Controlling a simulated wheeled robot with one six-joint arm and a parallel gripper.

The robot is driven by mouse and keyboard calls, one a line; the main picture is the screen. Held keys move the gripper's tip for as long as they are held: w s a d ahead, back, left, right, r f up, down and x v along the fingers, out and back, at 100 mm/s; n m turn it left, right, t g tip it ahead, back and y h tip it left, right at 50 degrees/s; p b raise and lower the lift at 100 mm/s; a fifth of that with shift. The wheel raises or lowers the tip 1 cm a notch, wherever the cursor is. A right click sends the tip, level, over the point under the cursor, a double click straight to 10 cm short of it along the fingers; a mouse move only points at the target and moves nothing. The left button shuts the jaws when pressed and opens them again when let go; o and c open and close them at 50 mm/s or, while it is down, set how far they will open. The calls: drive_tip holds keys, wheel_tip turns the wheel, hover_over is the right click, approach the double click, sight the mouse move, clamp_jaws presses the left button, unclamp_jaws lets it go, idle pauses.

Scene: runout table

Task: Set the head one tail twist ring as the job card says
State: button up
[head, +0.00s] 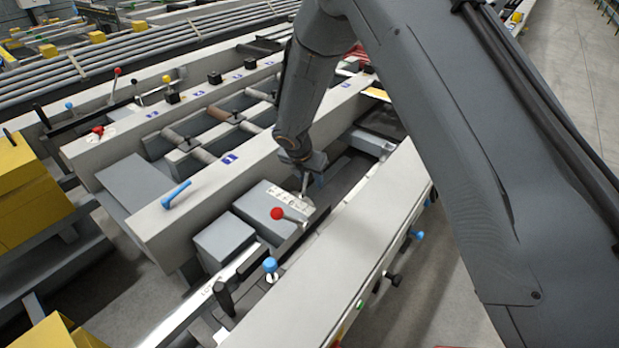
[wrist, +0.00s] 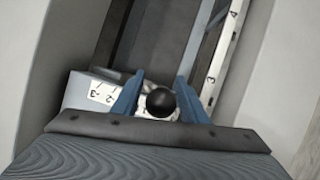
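My gripper (head: 313,180) is at the end of a grey box (head: 262,208) that has a white scale plate on top. In the wrist view my gripper (wrist: 160,77) has its two blue fingers apart, on either side of a black ball knob (wrist: 160,102). Narrow gaps seem to show beside the knob, and I cannot tell whether either finger touches it. What lies under the knob is mostly hidden. I cannot make out a job card.
A red-knobbed lever (head: 278,213) stands close by on the box. A blue-knobbed lever (head: 270,265) and a black handle (head: 224,298) are nearer. A long pale beam (head: 345,250) runs along the right. A numbered strip (wrist: 222,62) lies right of the fingers. Yellow blocks (head: 28,195) are at left.

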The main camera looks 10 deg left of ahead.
drive_tip(key=shift+r, duration=0.15)
drive_tip(key=shift+a+r, duration=0.1)
drive_tip(key=shift+r, duration=0.2)
drive_tip(key=b+v, duration=0.1)
drive_tip(key=v, duration=0.5)
drive_tip(key=shift+s+r, duration=0.35)
